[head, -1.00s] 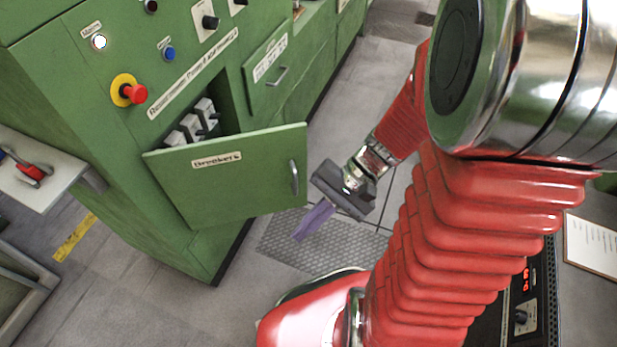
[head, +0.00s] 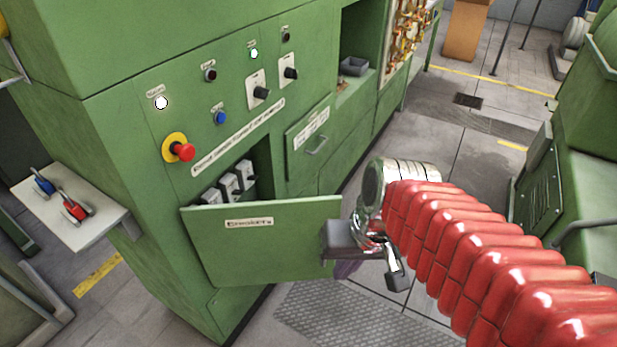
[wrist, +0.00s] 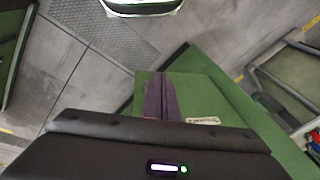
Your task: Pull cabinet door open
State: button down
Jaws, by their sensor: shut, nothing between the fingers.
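The green cabinet door (head: 262,243), labelled "Breakers", stands swung out from the green cabinet (head: 130,130), and breaker switches (head: 230,185) show in the opening behind it. My gripper (head: 346,269) is at the door's right edge; its dark body covers the place of the door handle. In the wrist view the purple fingers (wrist: 160,97) are together with nothing between them, and the green door (wrist: 205,90) shows behind them. I cannot tell whether the fingers touch the door. The handle is hidden in both views.
A red emergency button (head: 183,152) and several knobs sit on the panel above. A white shelf with red and blue levers (head: 75,210) juts out at left. A metal floor plate (head: 345,318) lies below.

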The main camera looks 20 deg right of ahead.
notch_tip(320, 180, up, 7)
jog(key=w+n+t+h, duration=0.1)
jog(key=n+t, duration=0.1)
jog(key=t, duration=0.1)
jog(key=shift+h, duration=0.3)
